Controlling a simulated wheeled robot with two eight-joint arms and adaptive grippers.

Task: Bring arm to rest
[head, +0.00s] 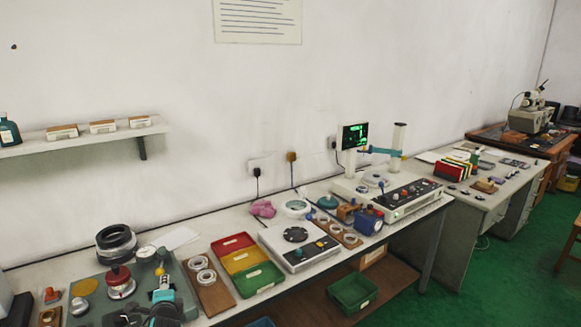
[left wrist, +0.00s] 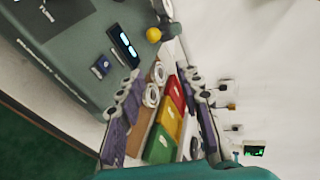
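My left gripper (left wrist: 162,82) is open in the left wrist view, its two purple-padded fingers standing apart with nothing held between them. The bench's rings and trays show behind the gap. In the head view, dark and teal parts at the bottom edge, in front of the grey-green machine base (head: 92,312), look like part of my left arm. My right gripper is in neither view.
The bench holds a wooden board with white rings (head: 208,287), a red tray (head: 232,243), a yellow tray, a green tray (head: 257,279) and a white device (head: 297,256). A black ring stack (head: 116,244) stands left. A shelf (head: 60,143) hangs above.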

